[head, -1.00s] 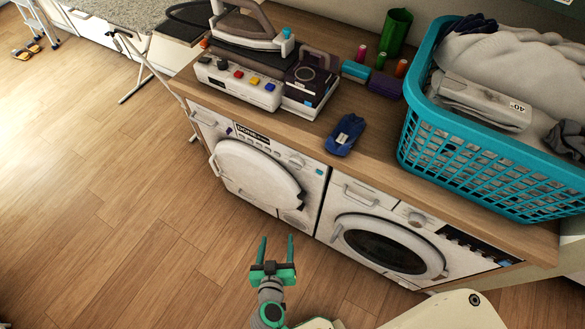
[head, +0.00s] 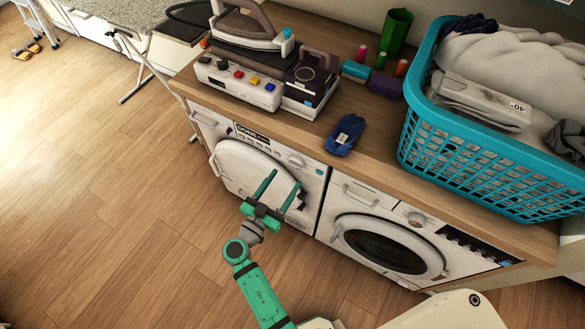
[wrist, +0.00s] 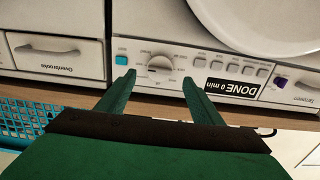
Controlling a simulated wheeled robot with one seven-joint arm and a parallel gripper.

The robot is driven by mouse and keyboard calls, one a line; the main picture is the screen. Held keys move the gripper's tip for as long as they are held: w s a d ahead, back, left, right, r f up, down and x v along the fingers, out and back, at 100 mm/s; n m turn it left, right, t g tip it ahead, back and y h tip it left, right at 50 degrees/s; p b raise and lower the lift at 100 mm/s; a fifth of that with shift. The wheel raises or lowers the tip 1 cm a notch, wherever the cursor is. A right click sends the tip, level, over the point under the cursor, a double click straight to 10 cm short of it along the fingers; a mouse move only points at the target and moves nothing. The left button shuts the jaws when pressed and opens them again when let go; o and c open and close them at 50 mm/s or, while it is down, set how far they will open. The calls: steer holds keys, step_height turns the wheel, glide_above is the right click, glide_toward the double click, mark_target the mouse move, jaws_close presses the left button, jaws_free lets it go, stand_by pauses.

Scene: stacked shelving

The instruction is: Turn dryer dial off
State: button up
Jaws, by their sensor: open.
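The dryer (head: 238,165) is the left white machine under the counter, with a round white door. Its control panel has a display reading "DONE 0 min" (wrist: 234,86), a row of buttons and a round pale dial (head: 297,160). The dial (wrist: 160,63) also shows in the wrist view, which sees the panel upside down. My gripper (head: 286,178) is open and empty in front of the dryer, below the dial in the head view. In the wrist view the dial shows between and just beyond the fingertips (wrist: 158,76). They look apart from it; the exact gap is unclear.
A washing machine (head: 352,222) with a dark round window stands right of the dryer. The wooden counter (head: 310,135) above holds an iron station (head: 235,87), a blue cloth item (head: 345,134) and a teal laundry basket (head: 455,165). The floor at left is open.

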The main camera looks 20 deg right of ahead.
mark_target(294, 167)
steer(key=shift+x, duration=3.15)
steer(key=c, duration=1)
